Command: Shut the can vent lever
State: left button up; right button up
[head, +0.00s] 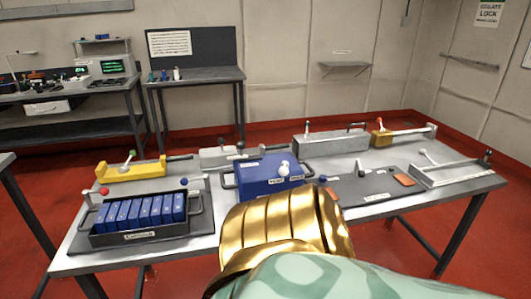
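Several small levers stand on the grey table (92,262); I cannot tell which is the can vent lever, as labels are too small to read. A white-knobbed lever (284,169) sits on the blue box (256,180) at the table's middle. A light-knobbed lever (428,157) leans in the grey tray (450,174) at the right. A gold and pale green part of my arm covers the bottom middle and right. Neither gripper's fingertips show.
A dark tray of blue cells (137,238) stands at the front left. A dark mat (352,188) holds small parts. Benches stand behind, along the wall.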

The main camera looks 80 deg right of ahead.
aim_at(283, 170)
jog(key=z, duration=2.9)
